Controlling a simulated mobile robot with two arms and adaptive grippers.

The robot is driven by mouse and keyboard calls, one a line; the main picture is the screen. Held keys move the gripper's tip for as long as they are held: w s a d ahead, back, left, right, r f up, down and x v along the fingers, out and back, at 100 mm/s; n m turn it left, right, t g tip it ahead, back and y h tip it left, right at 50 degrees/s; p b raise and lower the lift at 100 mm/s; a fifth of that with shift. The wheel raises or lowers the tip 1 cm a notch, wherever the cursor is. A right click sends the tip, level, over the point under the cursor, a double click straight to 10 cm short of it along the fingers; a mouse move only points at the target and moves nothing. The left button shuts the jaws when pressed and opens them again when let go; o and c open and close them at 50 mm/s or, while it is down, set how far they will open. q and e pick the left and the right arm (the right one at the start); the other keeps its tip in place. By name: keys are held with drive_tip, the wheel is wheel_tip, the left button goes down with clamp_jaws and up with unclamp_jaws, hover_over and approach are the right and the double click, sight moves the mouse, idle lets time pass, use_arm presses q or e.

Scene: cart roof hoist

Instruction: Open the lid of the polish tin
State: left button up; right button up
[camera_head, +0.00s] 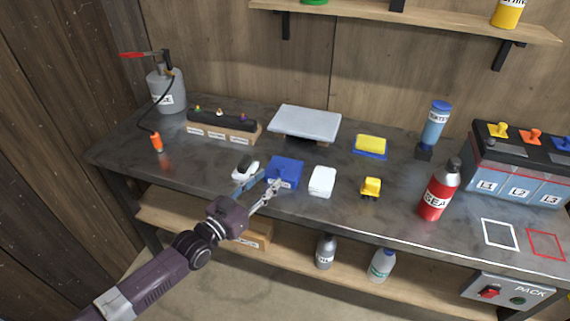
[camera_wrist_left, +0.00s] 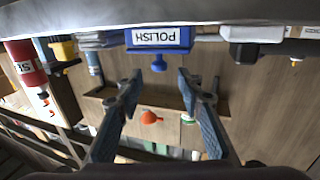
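The polish tin (camera_head: 287,170) is a blue box on the workbench, left of centre. In the left wrist view, which is upside down, its front (camera_wrist_left: 158,37) carries a POLISH label. A blue knob (camera_wrist_left: 159,64) shows beyond its lid edge, and the lid looks closed. My left gripper (camera_head: 268,181) is at the near side of the tin, partly covering it in the head view. In the wrist view its two fingers (camera_wrist_left: 160,82) are apart with nothing gripped, and the knob lies between them in the picture. I cannot tell whether they touch the tin. My right gripper is out of view.
A white-topped block (camera_head: 246,170) and a white box (camera_head: 322,182) flank the tin closely. A yellow item (camera_head: 371,188), a red bottle (camera_head: 439,190) and a battery (camera_head: 520,172) stand to the right. The near bench strip is mostly clear.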

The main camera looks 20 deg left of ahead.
sight(278, 170)
use_arm(q)
drive_tip(key=x, duration=0.5)
drive_tip(key=shift+w+d+r, duration=0.1)
drive_tip(key=shift+w, duration=0.15)
drive_tip(key=shift+w+d, duration=0.15)
drive_tip(key=shift+w, duration=0.45)
drive_tip(key=c, duration=0.8)
clamp_jaws()
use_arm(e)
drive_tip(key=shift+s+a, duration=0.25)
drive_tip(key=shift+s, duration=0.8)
